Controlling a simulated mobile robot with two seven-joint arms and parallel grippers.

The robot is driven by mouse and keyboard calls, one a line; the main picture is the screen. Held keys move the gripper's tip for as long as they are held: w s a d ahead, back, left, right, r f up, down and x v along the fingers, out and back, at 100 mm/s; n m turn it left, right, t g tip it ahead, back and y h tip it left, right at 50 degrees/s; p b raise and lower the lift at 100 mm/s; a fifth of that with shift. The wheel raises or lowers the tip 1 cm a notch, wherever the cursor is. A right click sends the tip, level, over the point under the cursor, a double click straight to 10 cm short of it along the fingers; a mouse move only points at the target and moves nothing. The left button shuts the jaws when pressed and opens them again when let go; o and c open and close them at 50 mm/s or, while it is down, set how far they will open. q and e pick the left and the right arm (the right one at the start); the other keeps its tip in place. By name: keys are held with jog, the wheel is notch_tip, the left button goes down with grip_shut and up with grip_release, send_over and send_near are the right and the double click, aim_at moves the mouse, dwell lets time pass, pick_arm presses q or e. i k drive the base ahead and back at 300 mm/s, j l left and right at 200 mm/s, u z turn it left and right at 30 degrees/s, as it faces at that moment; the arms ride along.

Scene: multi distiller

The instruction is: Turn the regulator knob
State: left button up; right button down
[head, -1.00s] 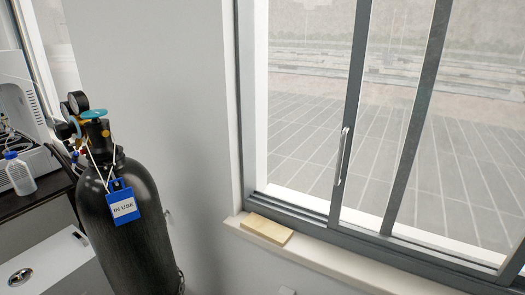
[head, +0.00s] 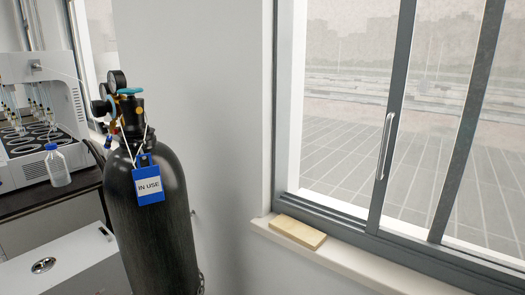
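A black gas cylinder (head: 158,225) stands upright at the left of centre in the head view, its base cut off by the lower edge. A regulator with two round gauges (head: 117,80) sits at its top. A teal handwheel (head: 130,91) is on top of the valve. A dark round part, possibly the regulator knob (head: 100,108), shows at the regulator's left side; I cannot be sure. A blue tag reading "IN USE" (head: 148,184) hangs from the neck on a white cord. Neither of my grippers is in view.
A white instrument (head: 38,68) and a clear bottle with a blue cap (head: 57,168) stand on a dark bench (head: 22,203) at left. A white cabinet (head: 62,265) is in front. A wooden block (head: 298,232) lies on the windowsill (head: 345,262).

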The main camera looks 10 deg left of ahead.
aim_at(98, 108)
jog(key=j+u, duration=0.35)
jog(key=u, duration=0.15)
jog(key=j+u, duration=0.35)
jog(key=u, duration=0.15)
jog(key=k, duration=0.05)
